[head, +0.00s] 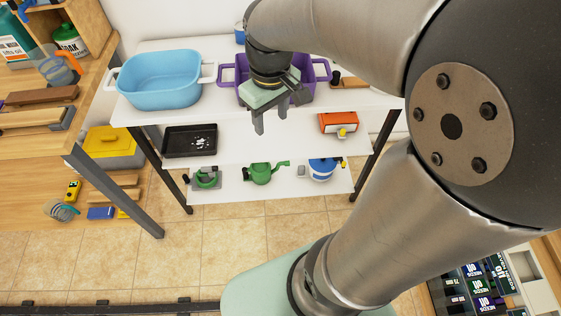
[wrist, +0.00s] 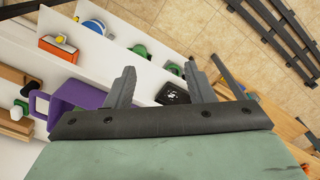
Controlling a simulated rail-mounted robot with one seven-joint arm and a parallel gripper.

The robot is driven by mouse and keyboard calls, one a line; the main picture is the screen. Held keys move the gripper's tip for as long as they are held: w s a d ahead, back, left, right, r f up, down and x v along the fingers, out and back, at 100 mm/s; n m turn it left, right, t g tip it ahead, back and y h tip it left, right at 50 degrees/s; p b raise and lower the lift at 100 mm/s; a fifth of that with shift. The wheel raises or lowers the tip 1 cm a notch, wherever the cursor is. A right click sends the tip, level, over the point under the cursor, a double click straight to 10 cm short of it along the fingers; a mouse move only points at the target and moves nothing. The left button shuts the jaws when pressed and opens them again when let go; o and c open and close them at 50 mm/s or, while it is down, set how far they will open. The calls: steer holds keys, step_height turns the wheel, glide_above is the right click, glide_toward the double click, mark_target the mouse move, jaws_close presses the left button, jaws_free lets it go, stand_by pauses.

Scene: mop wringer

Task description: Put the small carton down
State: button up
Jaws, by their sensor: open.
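My gripper (head: 270,118) hangs in front of the white shelf unit in the head view, fingers pointing down. In the wrist view my gripper (wrist: 158,72) has its two fingers apart with nothing held between them. An orange box with a pale lower side (head: 338,122) rests on the middle shelf, right of my gripper and apart from it. It also shows at upper left in the wrist view (wrist: 58,48). I cannot tell for sure whether this is the small carton. No other carton is near the fingers.
A blue tub (head: 160,82) and a purple basket (head: 303,90) stand on the top shelf. A black tray (head: 190,140) lies on the middle shelf. A wooden workbench (head: 35,150) is at left. Open tiled floor lies in front.

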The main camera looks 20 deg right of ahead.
steer(key=s+a+f+m, duration=0.2)
steer(key=s+f+m, duration=0.1)
steer(key=s, duration=0.7)
steer(key=shift+f+m, duration=0.3)
